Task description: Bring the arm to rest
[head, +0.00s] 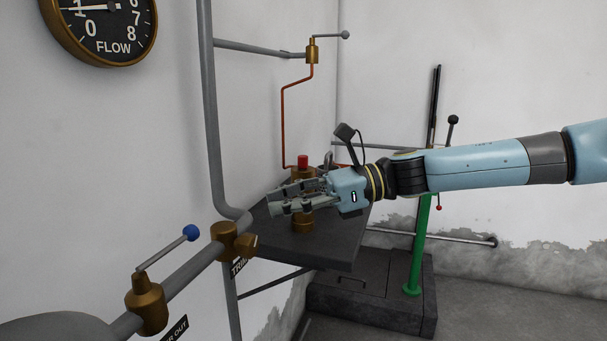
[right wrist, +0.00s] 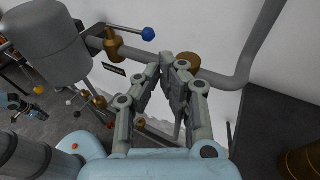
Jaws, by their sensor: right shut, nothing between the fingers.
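My right arm reaches in from the right in the head view. My right gripper (head: 278,200) is shut and empty, level in front of a brass fitting with a red top (head: 303,162) on a dark shelf (head: 330,250). The fingers hide the middle of that fitting; I cannot tell whether they touch it. In the right wrist view the gripper (right wrist: 174,64) shows its fingertips together with nothing between them. A brass valve (right wrist: 189,61) on the grey pipe shows beyond the fingertips. My left gripper does not show in the head view.
A brass valve with a blue-knobbed lever (head: 150,305) is on the pipe at lower left. A FLOW gauge (head: 104,25) hangs on the wall. A green post (head: 418,245) stands behind my right forearm. A grey tank (right wrist: 50,45) shows in the wrist view.

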